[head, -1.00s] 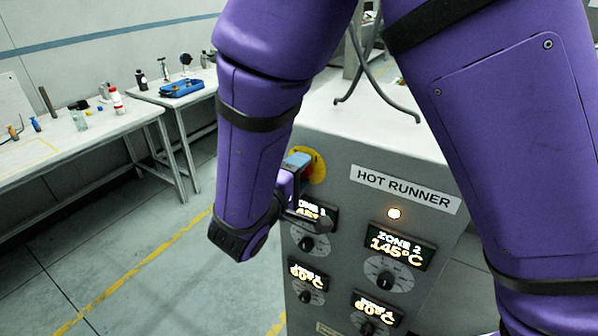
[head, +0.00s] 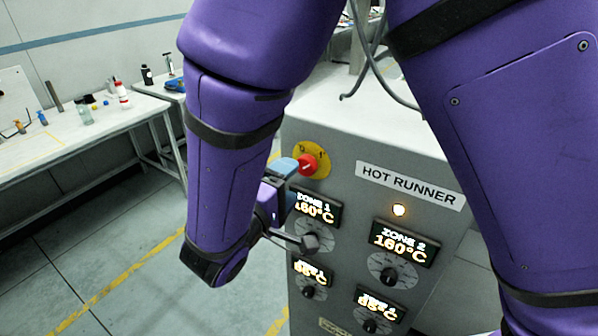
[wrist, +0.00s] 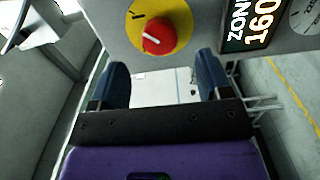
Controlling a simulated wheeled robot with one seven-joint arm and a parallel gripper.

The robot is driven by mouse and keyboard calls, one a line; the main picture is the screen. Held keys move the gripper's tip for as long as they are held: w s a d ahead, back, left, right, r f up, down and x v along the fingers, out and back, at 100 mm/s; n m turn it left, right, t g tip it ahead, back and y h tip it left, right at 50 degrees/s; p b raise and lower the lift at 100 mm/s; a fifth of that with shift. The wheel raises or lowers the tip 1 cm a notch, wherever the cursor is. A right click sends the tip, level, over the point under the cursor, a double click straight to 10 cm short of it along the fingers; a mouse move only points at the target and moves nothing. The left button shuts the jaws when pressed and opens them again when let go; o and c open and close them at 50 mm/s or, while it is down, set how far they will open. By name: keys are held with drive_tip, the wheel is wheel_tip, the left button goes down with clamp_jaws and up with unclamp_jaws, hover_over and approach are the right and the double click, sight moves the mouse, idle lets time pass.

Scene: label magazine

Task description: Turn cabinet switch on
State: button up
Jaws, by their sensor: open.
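The cabinet switch is a red rotary knob (head: 307,165) on a round yellow plate (head: 322,154), on the upper left of the grey cabinet front. The knob also shows in the wrist view (wrist: 167,36), with a white line on its face. My gripper (head: 286,186) is open just left of the switch in the head view, its blue fingers partly seen. In the wrist view my gripper (wrist: 163,72) has its two fingertips apart with nothing between them. The knob lies beyond the tips, and I see no contact.
The cabinet (head: 340,120) bears a HOT RUNNER label (head: 409,186), a lit lamp (head: 399,210), lit zone displays (head: 403,243) and dials (head: 389,269). Cables hang above its top. Tables (head: 95,125) with small items stand at left; floor between is clear.

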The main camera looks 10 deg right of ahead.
drive_tip(key=v, duration=0.4)
drive_tip(key=shift+s+a, duration=0.25)
drive_tip(key=shift+s, duration=0.05)
